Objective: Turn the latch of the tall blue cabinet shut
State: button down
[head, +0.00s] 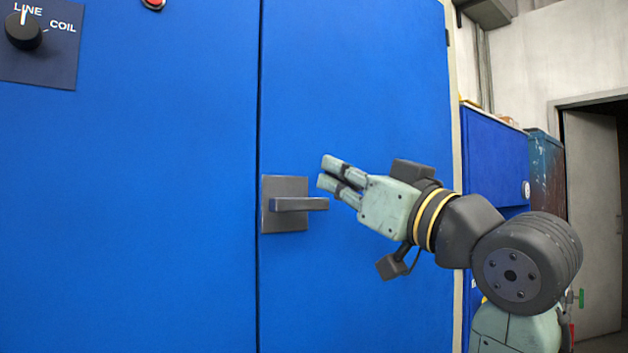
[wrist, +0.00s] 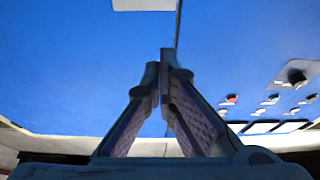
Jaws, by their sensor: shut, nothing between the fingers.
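The tall blue cabinet (head: 150,200) fills most of the head view, with a vertical seam left of the latch. The latch is a grey plate (head: 285,219) with a dark lever handle (head: 301,204) that lies horizontal and points right. My gripper (head: 326,173) is shut and empty. In the head view its fingertips show just above and right of the lever's end; I cannot tell the depth between them. In the wrist view my gripper (wrist: 164,62) points at the blue cabinet front (wrist: 70,70), with the fingertips together near the seam. The lever does not show there clearly.
A black selector knob (head: 23,31) marked LINE and COIL and a red button (head: 154,3) sit on the cabinet's left part. A smaller blue cabinet (head: 492,150) and a grey door (head: 592,220) stand behind my arm on the right.

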notch_tip(320, 180, up, 3)
jog(key=p, duration=0.3)
send_over(295, 204)
jog(key=s, duration=0.2)
jog(key=shift+w+d+f+p, duration=0.15)
jog(key=shift+f+p, duration=0.15)
jog(key=shift+f, duration=0.7)
jog(key=shift+w+d+f+p, duration=0.1)
jog(key=shift+f+p, duration=0.2)
jog(key=shift+f, duration=0.65)
jog(key=shift+s, duration=0.15)
jog(key=shift+a+n, duration=0.1)
jog(key=shift+n, duration=0.3)
jog(key=shift+f+n+y+b, duration=0.15)
jog(key=shift+n+y+b, duration=0.15)
jog(key=shift+b, duration=0.05)
